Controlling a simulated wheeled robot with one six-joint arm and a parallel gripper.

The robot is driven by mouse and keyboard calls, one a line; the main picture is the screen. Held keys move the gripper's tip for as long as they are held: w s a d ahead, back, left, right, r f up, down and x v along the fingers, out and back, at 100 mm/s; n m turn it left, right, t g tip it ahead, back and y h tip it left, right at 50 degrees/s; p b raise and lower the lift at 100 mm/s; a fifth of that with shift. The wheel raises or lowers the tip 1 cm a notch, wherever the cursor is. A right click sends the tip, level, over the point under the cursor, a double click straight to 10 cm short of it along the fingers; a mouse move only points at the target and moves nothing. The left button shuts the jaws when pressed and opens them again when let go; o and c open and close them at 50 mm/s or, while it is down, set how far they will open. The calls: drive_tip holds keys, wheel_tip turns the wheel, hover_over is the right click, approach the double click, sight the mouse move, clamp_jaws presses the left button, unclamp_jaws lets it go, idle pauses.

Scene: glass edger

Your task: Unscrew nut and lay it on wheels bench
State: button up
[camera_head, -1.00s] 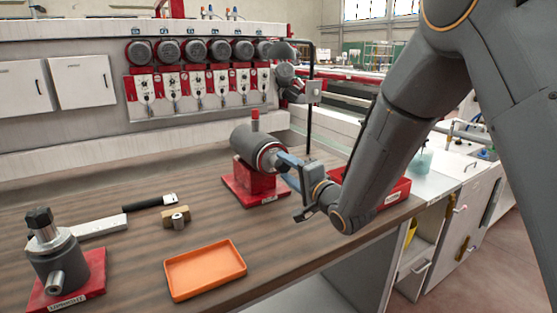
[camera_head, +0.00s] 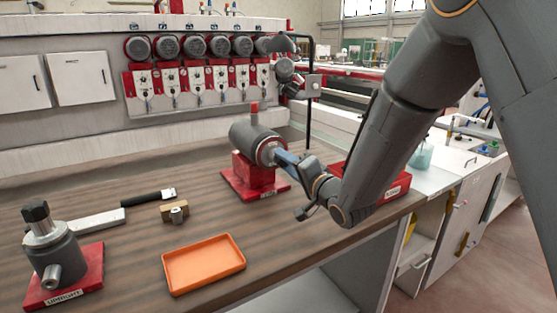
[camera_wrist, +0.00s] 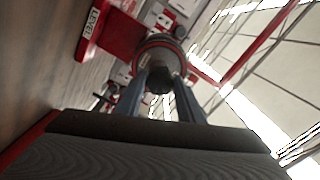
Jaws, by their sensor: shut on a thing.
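The level spindle unit (camera_head: 254,138) is a grey cylinder lying on a red stand on the wooden wheels bench (camera_head: 120,172). My gripper (camera_head: 280,157) reaches its right-hand end from the right, fingers blue-grey. In the wrist view, my gripper (camera_wrist: 161,84) is shut on a dark nut (camera_wrist: 160,82) at the middle of the round spindle face. The nut is hidden in the head view, and I cannot tell how far it is threaded. An upright spindle unit (camera_head: 56,250) with a dark nut on top (camera_head: 36,211) stands at the front left.
An orange tray (camera_head: 204,264) lies at the bench front. A red box (camera_head: 395,189) stands behind my arm. Motors (camera_head: 193,47) line the machine behind.

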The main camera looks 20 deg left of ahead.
drive_tip(key=shift+n+b, duration=6.95)
drive_tip(key=shift+n, duration=5.35)
drive_tip(key=o, duration=1)
